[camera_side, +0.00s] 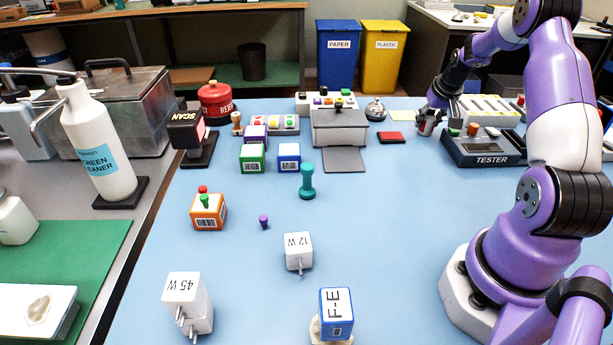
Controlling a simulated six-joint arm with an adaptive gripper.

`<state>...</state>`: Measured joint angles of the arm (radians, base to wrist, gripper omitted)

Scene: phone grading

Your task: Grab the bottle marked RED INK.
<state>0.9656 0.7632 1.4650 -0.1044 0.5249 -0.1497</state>
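A red round bottle (215,101) with a small knob on top stands at the back left of the blue table.
A scanner (187,133) stands just left of and in front of the red bottle. A wooden peg figure (237,124), a tray of coloured buttons (271,125) and a grey printer (339,128) are to its right. Boxes and chargers lie nearer; the table's middle right is clear.

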